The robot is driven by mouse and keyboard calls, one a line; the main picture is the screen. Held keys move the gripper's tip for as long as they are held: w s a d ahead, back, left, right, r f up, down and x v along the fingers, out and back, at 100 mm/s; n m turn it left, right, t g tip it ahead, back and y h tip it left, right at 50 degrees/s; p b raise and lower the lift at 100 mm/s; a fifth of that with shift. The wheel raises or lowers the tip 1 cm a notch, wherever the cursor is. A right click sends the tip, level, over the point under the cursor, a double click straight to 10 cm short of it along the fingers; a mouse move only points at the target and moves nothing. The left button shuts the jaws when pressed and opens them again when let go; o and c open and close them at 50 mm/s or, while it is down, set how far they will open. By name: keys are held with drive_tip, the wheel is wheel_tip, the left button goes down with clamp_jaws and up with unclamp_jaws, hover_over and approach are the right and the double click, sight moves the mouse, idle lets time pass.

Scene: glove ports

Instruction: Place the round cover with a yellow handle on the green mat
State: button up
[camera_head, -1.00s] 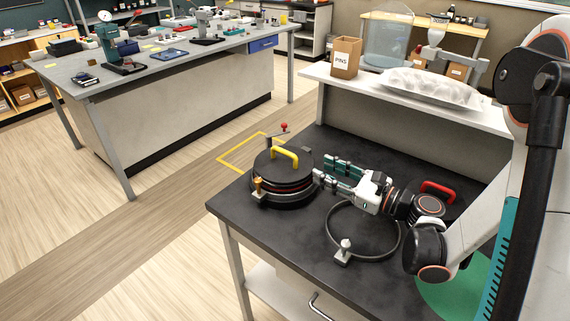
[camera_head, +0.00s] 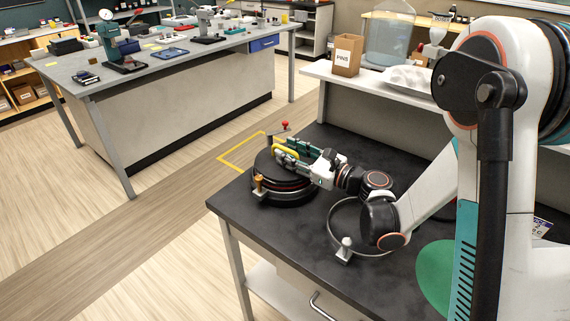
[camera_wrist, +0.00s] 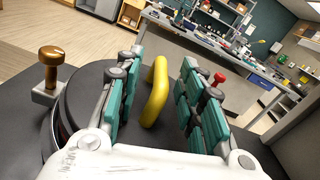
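The round black cover (camera_head: 263,163) with a yellow handle (camera_head: 279,149) sits on a round port at the far left corner of the dark bench. My gripper (camera_head: 290,151) is over the cover, its fingers pointing at the handle. In the wrist view the teal fingers stand apart on either side of the yellow handle (camera_wrist: 155,92), with a gap on each side. My gripper is open and holds nothing. The green mat (camera_head: 435,277) lies at the right of the bench, partly hidden behind my arm.
A brown-knobbed clamp (camera_head: 258,183) and a red-knobbed one (camera_head: 284,125) stand beside the cover. An open ring (camera_head: 336,212) with a pale-knobbed clamp (camera_head: 345,246) lies nearer me. A shelf with a PINS box (camera_head: 346,55) runs behind the bench.

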drive_tip(key=shift+w+a, duration=0.4)
drive_tip(key=shift+a, duration=0.15)
clamp_jaws()
drive_tip(key=shift+r, duration=0.1)
